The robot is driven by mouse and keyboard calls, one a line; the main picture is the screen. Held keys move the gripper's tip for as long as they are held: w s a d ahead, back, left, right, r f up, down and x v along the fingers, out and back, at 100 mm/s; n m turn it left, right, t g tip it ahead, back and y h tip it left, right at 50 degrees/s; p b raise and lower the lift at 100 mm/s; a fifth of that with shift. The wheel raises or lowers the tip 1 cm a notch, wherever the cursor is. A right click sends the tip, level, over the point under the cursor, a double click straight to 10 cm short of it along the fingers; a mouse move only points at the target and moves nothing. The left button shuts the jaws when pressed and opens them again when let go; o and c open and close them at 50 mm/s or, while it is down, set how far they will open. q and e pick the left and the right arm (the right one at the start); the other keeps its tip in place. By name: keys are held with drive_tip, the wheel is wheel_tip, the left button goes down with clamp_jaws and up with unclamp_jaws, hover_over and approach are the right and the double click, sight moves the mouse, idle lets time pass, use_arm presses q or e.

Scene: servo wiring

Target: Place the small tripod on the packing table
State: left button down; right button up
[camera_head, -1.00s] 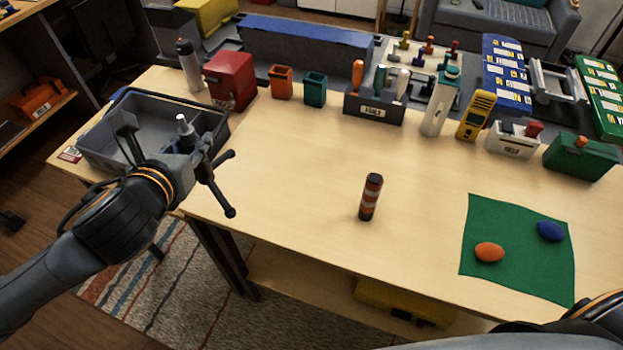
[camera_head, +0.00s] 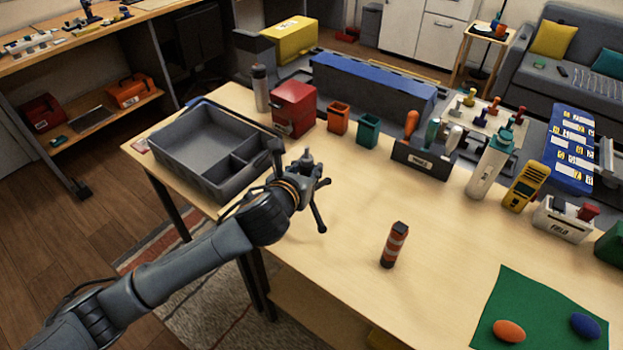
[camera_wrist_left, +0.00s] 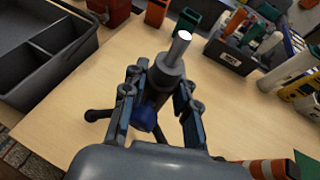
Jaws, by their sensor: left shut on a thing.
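The small dark grey tripod (camera_head: 318,208) has a pale-tipped post and thin black legs. My left gripper (camera_head: 303,177) is shut on it, just right of the grey tray, over the left part of the light wooden table (camera_head: 330,262). In the left wrist view the tripod (camera_wrist_left: 168,72) stands between the two fingers (camera_wrist_left: 157,88), its legs spread below. I cannot tell whether the feet touch the tabletop. My right gripper is not in view.
The grey divided tray (camera_head: 178,150) is at the table's left end. A red box (camera_head: 294,108), orange bin (camera_head: 338,118) and green bin (camera_head: 368,130) line the back. An orange-striped cylinder (camera_head: 394,245) stands mid-table, left of a green mat (camera_head: 530,300). Bare wood lies between.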

use_arm(q)
drive_tip(key=shift+w+d+f, duration=0.25)
drive_tip(key=shift+w+f, duration=0.25)
drive_tip(key=shift+f, duration=0.05)
drive_tip(key=shift+w+d+f, duration=0.1)
drive_tip(key=shift+f, duration=0.9)
drive_tip(key=shift+w+d+f, duration=0.1)
drive_tip(key=shift+f, duration=0.85)
drive_tip(key=c, duration=1)
unclamp_jaws()
drive_tip(key=shift+s, duration=0.1)
drive_tip(key=shift+c, duration=0.2)
drive_tip(key=shift+r, duration=0.15)
drive_tip(key=v, duration=1.2)
